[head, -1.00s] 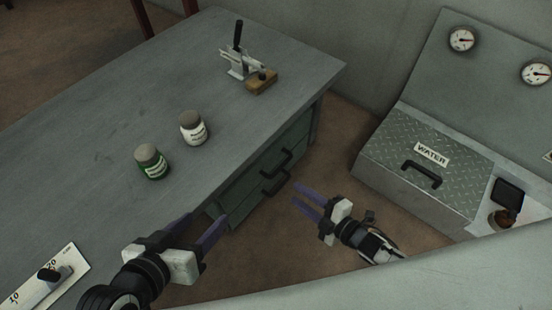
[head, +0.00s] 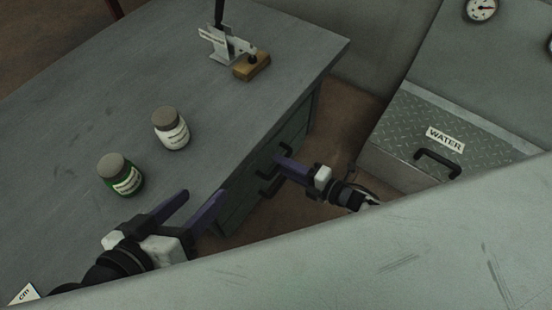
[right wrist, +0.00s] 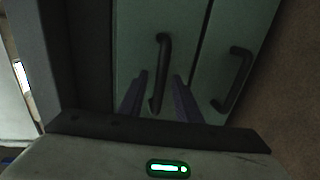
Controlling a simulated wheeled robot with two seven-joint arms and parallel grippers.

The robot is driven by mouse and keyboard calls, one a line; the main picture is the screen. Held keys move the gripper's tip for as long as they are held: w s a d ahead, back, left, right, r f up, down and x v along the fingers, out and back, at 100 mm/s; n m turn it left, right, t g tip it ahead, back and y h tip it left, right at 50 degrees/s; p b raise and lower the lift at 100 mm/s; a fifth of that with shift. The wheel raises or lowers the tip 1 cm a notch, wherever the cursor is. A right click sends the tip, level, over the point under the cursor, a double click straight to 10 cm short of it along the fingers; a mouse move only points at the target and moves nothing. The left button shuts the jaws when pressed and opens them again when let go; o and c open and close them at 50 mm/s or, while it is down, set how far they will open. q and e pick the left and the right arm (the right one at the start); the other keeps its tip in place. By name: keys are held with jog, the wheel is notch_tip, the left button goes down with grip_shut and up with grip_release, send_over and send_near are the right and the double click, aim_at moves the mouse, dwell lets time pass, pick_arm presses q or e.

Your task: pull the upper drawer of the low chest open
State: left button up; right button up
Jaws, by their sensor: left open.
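The low chest (head: 236,212) is dark green and stands under the grey worktop. Its upper drawer (head: 296,130) looks shut. The black bar handle of the upper drawer (right wrist: 162,72) shows upright in the right wrist view, between the two fingers of my right gripper (right wrist: 158,85). In the head view my right gripper (head: 280,161) is at the chest front and partly covers this handle. Its fingers are apart; I cannot tell whether they touch the handle. The lower handle (right wrist: 236,80) is to the right. My left gripper (head: 203,194) is open and empty near the worktop's front edge.
A metal box marked WATER (head: 440,140) stands right. A grey surface (head: 400,250) fills the lower right.

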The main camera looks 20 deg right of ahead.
jog(key=shift+w+a+f, duration=0.2)
jog(key=shift+w+a, duration=0.25)
jog(key=shift+w, duration=0.1)
grip_shut()
jog(key=shift+s, duration=0.1)
